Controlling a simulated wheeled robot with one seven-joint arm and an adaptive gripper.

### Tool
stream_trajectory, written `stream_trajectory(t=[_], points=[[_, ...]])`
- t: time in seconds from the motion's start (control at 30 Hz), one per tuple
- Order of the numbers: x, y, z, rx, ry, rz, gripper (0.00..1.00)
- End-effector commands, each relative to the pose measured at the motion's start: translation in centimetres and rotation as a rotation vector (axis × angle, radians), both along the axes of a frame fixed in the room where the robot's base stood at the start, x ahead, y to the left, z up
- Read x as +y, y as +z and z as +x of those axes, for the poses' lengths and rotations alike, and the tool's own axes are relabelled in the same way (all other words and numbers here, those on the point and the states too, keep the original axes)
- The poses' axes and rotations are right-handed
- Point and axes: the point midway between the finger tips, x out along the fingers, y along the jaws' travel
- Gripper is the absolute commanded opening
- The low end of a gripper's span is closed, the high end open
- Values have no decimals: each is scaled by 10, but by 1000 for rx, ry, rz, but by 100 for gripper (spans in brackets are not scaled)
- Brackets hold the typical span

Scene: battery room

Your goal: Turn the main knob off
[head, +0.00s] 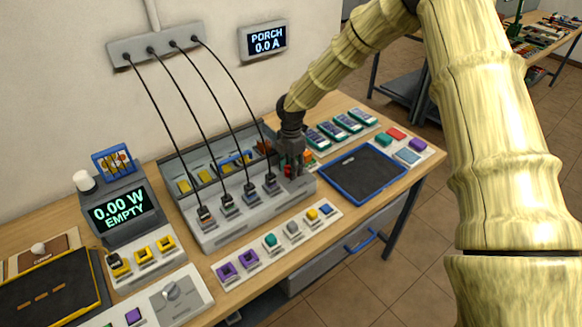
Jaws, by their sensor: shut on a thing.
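My gripper (292,170) is far from both, at the right end of the grey charger block. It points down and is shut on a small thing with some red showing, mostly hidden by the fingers.
The charger block (232,236) has several bays with black cables rising to a wall box (152,46). A display (120,209) reads 0.00 W EMPTY; a wall display (265,40) reads PORCH 0.0 A. A blue-rimmed dark tray (364,172) looks empty. Coloured blocks line the front edge.

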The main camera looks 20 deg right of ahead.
Motion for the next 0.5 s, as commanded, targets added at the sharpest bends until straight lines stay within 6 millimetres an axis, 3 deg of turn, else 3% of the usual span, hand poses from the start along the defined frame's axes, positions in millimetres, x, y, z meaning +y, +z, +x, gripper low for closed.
stream_trajectory(t=[0.03, 0.07, 0.17, 0.5], points=[[0, 1, 1, -2, 1, 0, 16], [0, 1, 1, -2, 1, 0, 42], [0, 1, 1, -1, 0, -1, 60], [0, 1, 0, -1, 0, -1, 63]])
